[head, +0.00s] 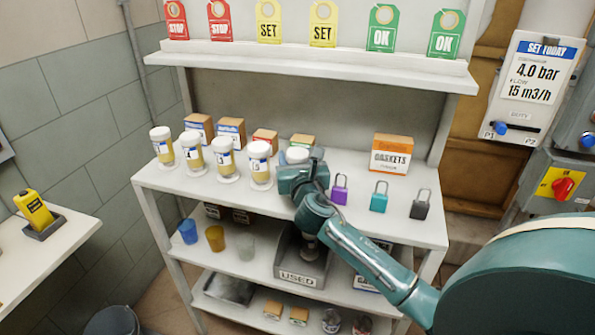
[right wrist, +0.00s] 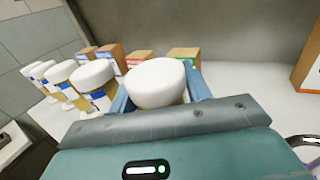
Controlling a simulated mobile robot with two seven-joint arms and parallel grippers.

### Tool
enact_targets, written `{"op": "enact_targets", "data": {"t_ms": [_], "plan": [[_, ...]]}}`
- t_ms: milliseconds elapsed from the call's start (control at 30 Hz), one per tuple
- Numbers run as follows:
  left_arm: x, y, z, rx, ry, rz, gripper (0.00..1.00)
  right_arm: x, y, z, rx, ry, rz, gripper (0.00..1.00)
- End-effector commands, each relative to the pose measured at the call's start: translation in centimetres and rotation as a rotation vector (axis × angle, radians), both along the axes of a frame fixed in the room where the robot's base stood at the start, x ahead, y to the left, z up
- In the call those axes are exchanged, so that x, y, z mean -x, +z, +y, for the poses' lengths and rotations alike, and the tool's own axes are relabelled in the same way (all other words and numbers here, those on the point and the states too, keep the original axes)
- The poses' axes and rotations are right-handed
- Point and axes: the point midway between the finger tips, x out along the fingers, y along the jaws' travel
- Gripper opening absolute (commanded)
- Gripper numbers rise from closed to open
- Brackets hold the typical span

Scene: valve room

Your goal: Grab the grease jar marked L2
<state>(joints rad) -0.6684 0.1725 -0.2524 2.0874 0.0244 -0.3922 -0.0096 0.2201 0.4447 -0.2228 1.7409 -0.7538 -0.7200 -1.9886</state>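Several grease jars with white lids and yellowish bodies stand in a row on the shelf's top board. In the head view they include a leftmost jar (head: 162,146), a second (head: 193,151), a third (head: 225,158) and a fourth (head: 260,164). A fifth jar (head: 297,154) is mostly hidden by my right gripper (head: 300,172); its label cannot be read. In the right wrist view, this jar's white lid (right wrist: 156,82) lies between the two fingers of my right gripper (right wrist: 160,92). Whether the fingers press on it is unclear. My left gripper is not in view.
Small boxes (head: 231,130) stand behind the jars, and a gaskets box (head: 390,155) stands farther right. Purple (head: 340,193), teal (head: 379,201) and black (head: 420,208) padlocks sit right of my gripper. A grey USED bin (head: 300,277) is below.

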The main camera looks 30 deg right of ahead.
Motion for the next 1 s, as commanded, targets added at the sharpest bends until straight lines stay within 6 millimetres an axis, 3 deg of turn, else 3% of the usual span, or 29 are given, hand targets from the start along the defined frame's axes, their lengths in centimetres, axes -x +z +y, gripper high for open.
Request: {"op": "enact_targets", "data": {"t_ms": [400,667,767,1000], "plan": [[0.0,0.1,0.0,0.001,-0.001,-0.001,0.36,0.0,0.0,0.0,0.000,0.000,0.000,0.14],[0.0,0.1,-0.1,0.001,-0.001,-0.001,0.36,0.0,0.4,0.0,0.001,0.000,-0.002,0.14],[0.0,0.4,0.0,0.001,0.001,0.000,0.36,0.0,1.6,0.0,0.001,0.001,-0.005,0.14],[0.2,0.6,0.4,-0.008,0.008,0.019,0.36,0.0,6.5,0.0,0.002,0.001,-0.007,0.14]]}}
